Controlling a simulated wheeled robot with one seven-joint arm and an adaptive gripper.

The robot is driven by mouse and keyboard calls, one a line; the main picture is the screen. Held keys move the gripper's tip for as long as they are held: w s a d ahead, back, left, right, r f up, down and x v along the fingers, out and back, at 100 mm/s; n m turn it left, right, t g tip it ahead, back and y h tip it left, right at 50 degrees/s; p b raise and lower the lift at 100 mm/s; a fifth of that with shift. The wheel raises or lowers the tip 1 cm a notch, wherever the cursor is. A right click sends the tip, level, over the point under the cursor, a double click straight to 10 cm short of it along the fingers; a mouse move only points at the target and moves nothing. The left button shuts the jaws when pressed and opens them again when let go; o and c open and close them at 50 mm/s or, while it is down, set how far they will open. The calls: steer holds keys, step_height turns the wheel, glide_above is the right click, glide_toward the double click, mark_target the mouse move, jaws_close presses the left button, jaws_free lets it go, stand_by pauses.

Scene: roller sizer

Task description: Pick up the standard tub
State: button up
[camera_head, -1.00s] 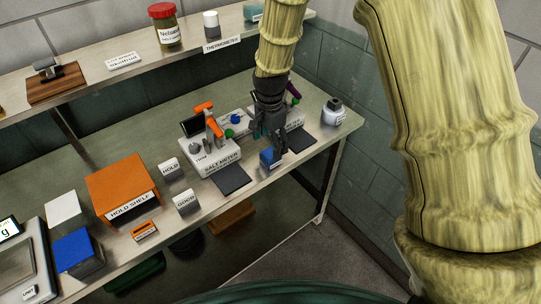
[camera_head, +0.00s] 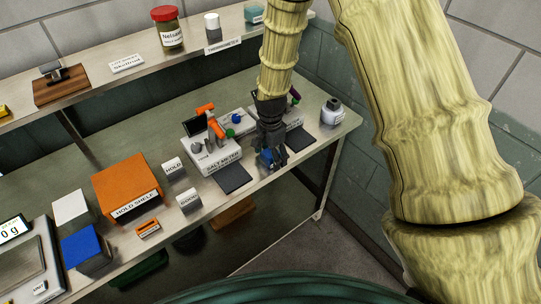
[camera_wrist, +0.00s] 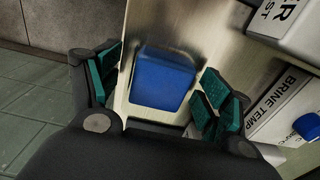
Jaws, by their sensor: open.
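A small blue tub (camera_wrist: 163,79) sits on the bench near its front edge, and I take it to be the standard tub; no label shows on it. In the wrist view it lies between the two green-padded fingers of my gripper (camera_wrist: 160,90), with gaps on both sides. My gripper is open and empty. In the head view my gripper (camera_head: 271,158) points down over the tub (camera_head: 264,160), and its fingers hide most of it.
The salt meter (camera_head: 217,155) stands just left of my gripper, with a dark pad (camera_head: 234,178) before it. A brine temperature device (camera_wrist: 290,108) is close on the right in the wrist view. A white jar (camera_head: 333,111) stands farther right. A blue-topped box (camera_head: 83,246) and orange hold shelf (camera_head: 125,183) are left.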

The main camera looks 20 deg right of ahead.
steer(key=c, duration=1.2)
steer(key=shift+o, duration=0.2)
steer(key=shift+r, duration=0.1)
steer(key=shift+r+b, duration=0.6)
steer(key=shift+r, duration=0.1)
steer(key=shift+w+r+b, duration=0.1)
steer(key=shift+r+b, duration=0.4)
steer(key=shift+r, duration=0.4)
steer(key=s+a+r+b, duration=0.1)
steer(key=s+a+b, duration=0.3)
steer(key=s+a, duration=0.6)
steer(key=shift+s+a+r, duration=0.2)
steer(key=shift+s+r, duration=0.15)
steer(key=shift+s, duration=0.85)
